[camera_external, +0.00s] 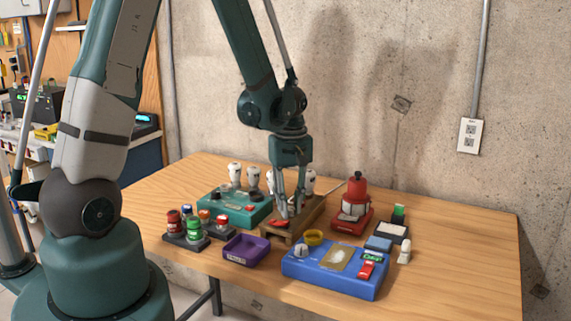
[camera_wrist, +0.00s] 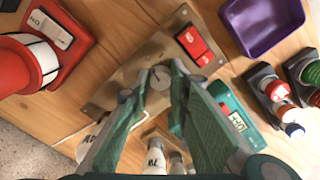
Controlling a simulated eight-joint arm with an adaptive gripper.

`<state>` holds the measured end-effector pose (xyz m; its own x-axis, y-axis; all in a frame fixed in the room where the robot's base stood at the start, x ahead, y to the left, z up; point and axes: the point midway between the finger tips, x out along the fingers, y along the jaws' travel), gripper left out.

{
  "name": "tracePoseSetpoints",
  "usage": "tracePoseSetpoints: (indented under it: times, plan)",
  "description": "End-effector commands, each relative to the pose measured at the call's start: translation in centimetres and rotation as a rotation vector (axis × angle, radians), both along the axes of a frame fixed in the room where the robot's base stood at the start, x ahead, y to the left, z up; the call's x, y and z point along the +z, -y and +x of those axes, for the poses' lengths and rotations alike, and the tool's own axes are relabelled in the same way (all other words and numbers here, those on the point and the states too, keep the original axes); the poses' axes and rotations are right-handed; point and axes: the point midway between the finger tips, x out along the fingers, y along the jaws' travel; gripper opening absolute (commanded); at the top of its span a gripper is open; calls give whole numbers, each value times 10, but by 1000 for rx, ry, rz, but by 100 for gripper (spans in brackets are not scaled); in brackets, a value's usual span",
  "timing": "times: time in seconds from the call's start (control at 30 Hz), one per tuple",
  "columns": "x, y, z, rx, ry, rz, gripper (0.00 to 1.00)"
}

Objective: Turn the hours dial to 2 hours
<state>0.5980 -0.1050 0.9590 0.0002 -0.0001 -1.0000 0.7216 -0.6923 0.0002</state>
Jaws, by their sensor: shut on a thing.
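My gripper (camera_external: 289,207) points down over a wooden box (camera_external: 311,222) with a metal top plate (camera_wrist: 125,75). In the wrist view its two green fingers (camera_wrist: 158,84) are shut on the sides of a round grey dial (camera_wrist: 160,77) on that plate. A dark pointer line shows on the dial's face. The marks around the dial are too small to read. A red rocker switch (camera_wrist: 195,45) sits on the same plate, beyond the dial. In the external view the fingers hide the dial.
A teal device (camera_external: 236,208) stands left of the box, with white-topped bottles (camera_external: 235,172) behind. A purple tray (camera_external: 246,248) and a blue box with a knob and display (camera_external: 335,275) are in front. A red device (camera_external: 353,208) stands right. The table's right end is clear.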

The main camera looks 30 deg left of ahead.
Motion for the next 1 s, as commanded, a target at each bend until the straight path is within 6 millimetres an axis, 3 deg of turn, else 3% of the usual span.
tracePoseSetpoints:
  times: [0.47, 1.0]
  plan:
    - [-2, 0, -1, -129, 0, 0, 6]
    - [-3, 0, 0, -592, -1, 1, 6]
